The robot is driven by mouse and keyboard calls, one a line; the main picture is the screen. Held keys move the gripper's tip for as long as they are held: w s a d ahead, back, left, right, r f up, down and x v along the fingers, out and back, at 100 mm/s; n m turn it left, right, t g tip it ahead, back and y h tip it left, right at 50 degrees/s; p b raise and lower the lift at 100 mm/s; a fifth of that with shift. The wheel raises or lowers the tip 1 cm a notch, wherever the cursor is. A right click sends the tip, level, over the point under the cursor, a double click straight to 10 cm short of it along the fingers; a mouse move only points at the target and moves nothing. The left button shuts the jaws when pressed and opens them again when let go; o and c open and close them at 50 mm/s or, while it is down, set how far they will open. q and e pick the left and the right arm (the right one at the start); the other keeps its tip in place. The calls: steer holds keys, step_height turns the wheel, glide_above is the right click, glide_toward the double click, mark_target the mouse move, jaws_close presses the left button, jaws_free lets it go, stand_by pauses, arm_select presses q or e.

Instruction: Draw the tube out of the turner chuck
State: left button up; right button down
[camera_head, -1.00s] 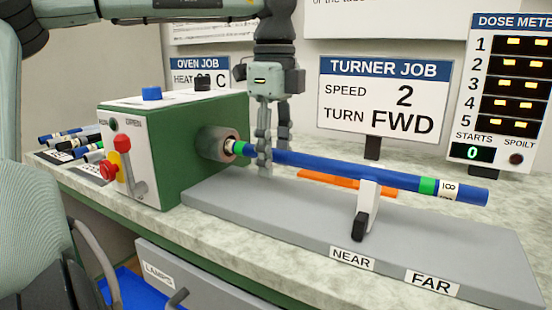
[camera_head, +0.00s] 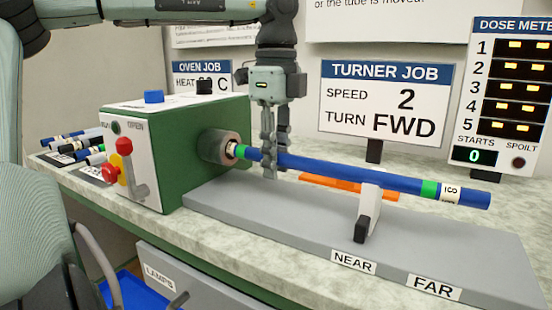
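The blue tube (camera_head: 330,169) has a green band near each end and a white label near its right end. Its left end sits at the mouth of the grey chuck (camera_head: 214,146) on the green turner (camera_head: 200,170). Toward its right it lies over a small white stand (camera_head: 371,205). My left gripper (camera_head: 274,163) points down over the tube, just right of the chuck. One finger is in front of the tube and one behind it, close together, and they look shut on it. The far fingertip is hidden behind the tube. My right gripper is not in view.
The turner's front has a lever (camera_head: 138,188) and a red knob (camera_head: 124,146). A grey base (camera_head: 300,225) marked NEAR and FAR runs below the tube. An orange strip (camera_head: 335,185) lies behind. Several other tubes (camera_head: 70,143) lie at the far left. Signs stand behind.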

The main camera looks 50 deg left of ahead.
mark_target(311, 159)
arm_select(q)
steer(key=c, duration=0.3)
steer(key=shift+d, duration=0.15)
steer(key=shift+c, duration=0.2)
steer(key=shift+w+d+r, duration=0.1)
steer(key=shift+w+d, duration=0.2)
steer(key=shift+d, duration=0.7)
steer(key=shift+w+d+f, duration=0.1)
steer(key=shift+w+d, duration=0.25)
steer(key=shift+d, duration=0.6)
steer(key=shift+w+d+r, duration=0.1)
steer(key=shift+w+d, duration=0.2)
steer(key=shift+d, duration=0.7)
